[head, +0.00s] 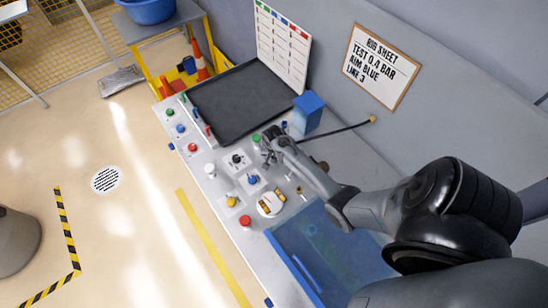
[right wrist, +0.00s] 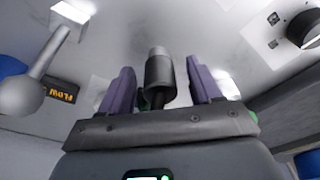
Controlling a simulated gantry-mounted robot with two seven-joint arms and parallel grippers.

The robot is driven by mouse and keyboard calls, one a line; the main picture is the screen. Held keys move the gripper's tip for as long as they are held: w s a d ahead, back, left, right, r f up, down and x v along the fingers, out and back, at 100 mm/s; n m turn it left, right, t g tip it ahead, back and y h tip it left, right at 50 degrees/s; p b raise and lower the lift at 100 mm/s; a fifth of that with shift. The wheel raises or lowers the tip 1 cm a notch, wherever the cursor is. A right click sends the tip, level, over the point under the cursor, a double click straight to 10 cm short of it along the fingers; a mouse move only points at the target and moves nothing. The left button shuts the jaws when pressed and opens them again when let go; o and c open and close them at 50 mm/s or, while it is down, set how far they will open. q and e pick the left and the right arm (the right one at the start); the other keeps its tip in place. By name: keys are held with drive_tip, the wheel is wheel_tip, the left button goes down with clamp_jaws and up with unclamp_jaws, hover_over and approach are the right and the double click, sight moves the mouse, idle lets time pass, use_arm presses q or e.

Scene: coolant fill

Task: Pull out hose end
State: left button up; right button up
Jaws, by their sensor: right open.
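My right gripper (head: 266,151) is over the light grey panel at the middle of the head view. In the right wrist view its two purple fingers (right wrist: 158,70) stand apart, one on each side of a grey metal cylinder (right wrist: 160,72). Gaps show between the cylinder and both fingers. The cylinder looks like a hose end or coupling, with a dark part below it; I cannot tell which. In the head view a black hose (head: 335,132) runs right from behind my right arm to a brass-coloured fitting (head: 372,119). My left gripper is out of view.
Coloured knobs and a red button (head: 245,221) stand on the panel left of my gripper. A blue box (head: 307,112) stands close behind it. A black tray (head: 240,100) lies at the back and a blue translucent cover (head: 318,255) in front. A ball-topped lever (right wrist: 22,95) is left in the wrist view.

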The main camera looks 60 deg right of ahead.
drive_tip(key=shift+f, duration=0.1)
drive_tip(key=c, duration=0.9)
drive_tip(key=o, duration=0.3)
drive_tip(key=c, duration=0.3)
drive_tip(key=shift+r+p, duration=0.5)
drive_tip(key=shift+p, duration=0.1)
drive_tip(key=shift+r+p, duration=2.2)
drive_tip(key=shift+p, duration=0.25)
drive_tip(key=shift+r, duration=0.1)
